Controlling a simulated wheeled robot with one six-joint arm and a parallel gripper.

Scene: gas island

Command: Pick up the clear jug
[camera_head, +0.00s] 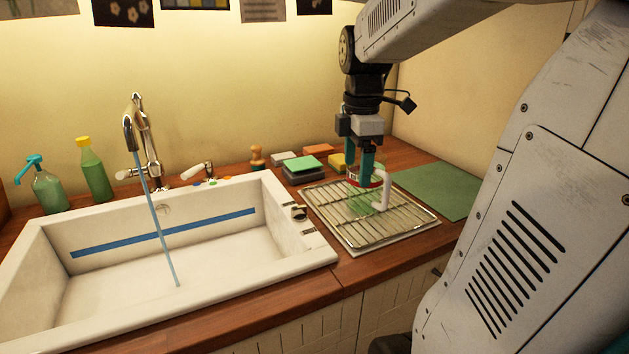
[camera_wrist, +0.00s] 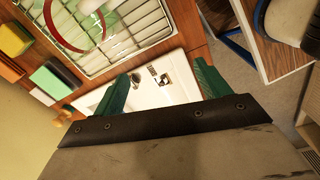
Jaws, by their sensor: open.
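The clear jug (camera_head: 364,204) stands on the wire rack (camera_head: 404,222) right of the sink. It has a red band at its rim and a white handle on its right side. In the wrist view the red rim and part of the clear jug (camera_wrist: 61,42) show at the upper left, cut by the frame edge. My gripper (camera_head: 360,172) points down with its two teal fingers apart, overlapping the jug's top in the head view. In the wrist view, nothing is between the fingertips of my gripper (camera_wrist: 160,82), and the jug lies off to their left.
Sponges (camera_head: 305,164) lie behind the rack, close to the gripper. A green mat (camera_head: 440,188) lies to the right. The white sink (camera_head: 110,283) with running water from its tap (camera_head: 143,135) is on the left. Soap bottles (camera_head: 93,170) stand behind it. The counter's front edge is near the rack.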

